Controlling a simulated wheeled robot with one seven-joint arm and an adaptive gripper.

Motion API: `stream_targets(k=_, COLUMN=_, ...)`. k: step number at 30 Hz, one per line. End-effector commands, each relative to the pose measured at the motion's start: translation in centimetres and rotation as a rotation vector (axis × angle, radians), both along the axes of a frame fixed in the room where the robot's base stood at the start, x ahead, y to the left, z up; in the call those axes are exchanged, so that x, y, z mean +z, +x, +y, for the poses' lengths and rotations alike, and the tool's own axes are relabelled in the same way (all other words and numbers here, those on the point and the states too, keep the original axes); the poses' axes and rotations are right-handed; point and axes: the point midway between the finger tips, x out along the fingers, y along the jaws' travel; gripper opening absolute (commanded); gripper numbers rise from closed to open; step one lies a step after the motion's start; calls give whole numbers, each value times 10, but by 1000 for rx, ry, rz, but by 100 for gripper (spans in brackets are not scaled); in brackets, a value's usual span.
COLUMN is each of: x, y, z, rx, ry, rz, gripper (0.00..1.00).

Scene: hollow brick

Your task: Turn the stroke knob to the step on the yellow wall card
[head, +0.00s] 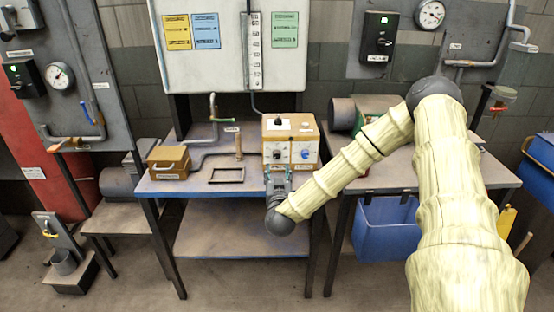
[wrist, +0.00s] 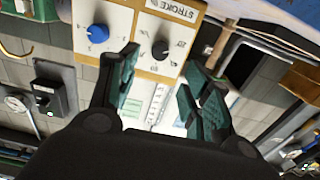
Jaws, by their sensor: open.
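The stroke knob (wrist: 160,50) is a round black knob with a pale pointer mark. It sits under the STROKE label (wrist: 172,10) on a cream panel, seen roughly upside down in the wrist view. Numbers around it are too blurred to read surely. The control box (head: 305,124) is orange and white and stands on the bench. The yellow wall card (head: 177,32) hangs on the grey cabinet at upper left; its text is too small to read. My gripper (head: 278,178) is in front of the box's lower left. Its open, empty fingers (wrist: 160,68) flank the knob's side, apart from it.
A blue knob (wrist: 97,33) is beside the stroke knob on the same panel. A blue card (head: 206,31) and a green card (head: 285,29) hang near the yellow one. A brown box (head: 168,163) and a dark frame (head: 227,175) rest on the bench to the left.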

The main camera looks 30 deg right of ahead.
Motion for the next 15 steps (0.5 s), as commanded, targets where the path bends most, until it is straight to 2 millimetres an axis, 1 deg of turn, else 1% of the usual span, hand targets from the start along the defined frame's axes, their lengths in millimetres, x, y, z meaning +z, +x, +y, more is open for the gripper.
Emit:
stream_targets(k=9, x=1, y=44, z=-27, rx=0, ry=-1, rz=1, gripper=49)
stream_targets(k=15, x=1, y=66, z=-40, rx=0, ry=0, rz=0, gripper=49)
